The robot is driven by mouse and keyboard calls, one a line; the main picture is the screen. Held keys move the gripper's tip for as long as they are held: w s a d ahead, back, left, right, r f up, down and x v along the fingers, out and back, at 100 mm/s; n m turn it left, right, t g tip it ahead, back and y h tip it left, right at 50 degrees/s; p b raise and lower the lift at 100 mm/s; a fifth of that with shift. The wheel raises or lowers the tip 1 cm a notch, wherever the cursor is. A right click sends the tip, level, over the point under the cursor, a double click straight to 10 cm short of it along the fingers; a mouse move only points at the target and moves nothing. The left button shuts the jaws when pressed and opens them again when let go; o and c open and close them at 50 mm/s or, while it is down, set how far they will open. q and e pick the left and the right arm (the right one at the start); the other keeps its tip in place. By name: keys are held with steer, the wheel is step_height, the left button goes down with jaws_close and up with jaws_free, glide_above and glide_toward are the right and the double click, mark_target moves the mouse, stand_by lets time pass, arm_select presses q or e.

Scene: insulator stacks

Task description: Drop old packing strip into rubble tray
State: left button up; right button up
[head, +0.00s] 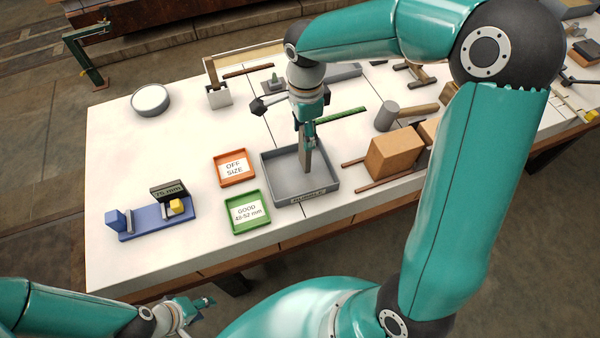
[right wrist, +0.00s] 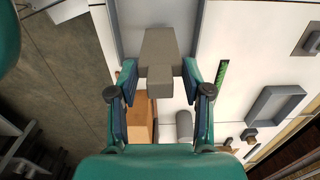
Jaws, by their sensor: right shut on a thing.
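The old packing strip (head: 307,157) is a flat grey-brown piece, hanging upright from my right gripper (head: 307,121). The grey rubble tray (head: 334,187), with a label on its front wall, lies on the white table; the strip's lower end shows within the tray's outline. I cannot tell whether it touches the floor. In the right wrist view, the two fingers (right wrist: 160,82) are shut on the strip (right wrist: 160,52), with the tray's grey wall (right wrist: 114,28) beyond. My left gripper (head: 202,303) is at the lower left, off the table's front edge; its jaws are too small to read.
Left of the tray are an orange OFF SIZE tray (head: 221,181) and a green GOOD tray (head: 237,228). A blue gauge (head: 150,228) stands further left. Right are a brown box (head: 393,155) and a grey cylinder (head: 386,117). A green strip (head: 345,115) lies behind.

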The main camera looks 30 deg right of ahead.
steer(key=o, duration=1.1)
steer(key=shift+r, duration=0.1)
step_height(320, 180, up, 12)
steer(key=shift+f, duration=0.15)
